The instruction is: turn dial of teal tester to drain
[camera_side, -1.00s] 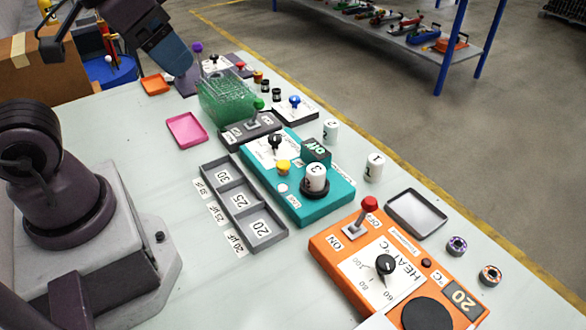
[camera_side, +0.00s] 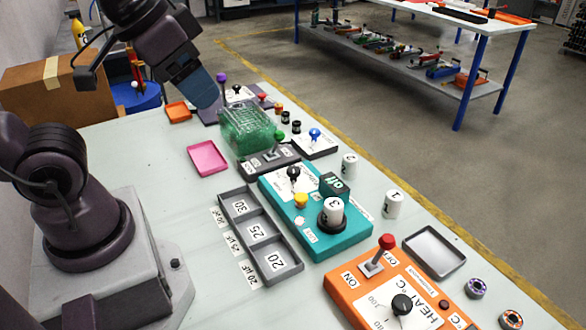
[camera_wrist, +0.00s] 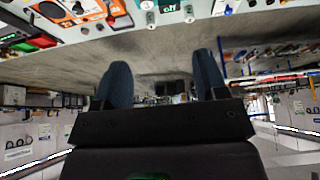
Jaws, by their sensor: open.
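The teal tester (camera_side: 343,246) lies on the table in the side view. Its black dial knob (camera_side: 293,173) stands on a white printed panel at its far end; the setting is too small to read. A dark display (camera_side: 334,183), a yellow button (camera_side: 300,200) and a white cylinder marked 3 (camera_side: 331,210) in a black round holder are also on it. My gripper (camera_side: 203,90) is raised at the far left, well away from the dial. In the wrist view my open, empty fingers (camera_wrist: 163,75) show, with the tester's display (camera_wrist: 168,4) at the top edge.
A green transparent rack (camera_side: 245,130) and a grey switch box (camera_side: 262,162) lie beyond the tester. A grey three-compartment tray (camera_side: 268,247) is at its left, an orange heater (camera_side: 352,285) nearer. White cylinders (camera_side: 393,205) stand at its right. The table's left is mostly clear.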

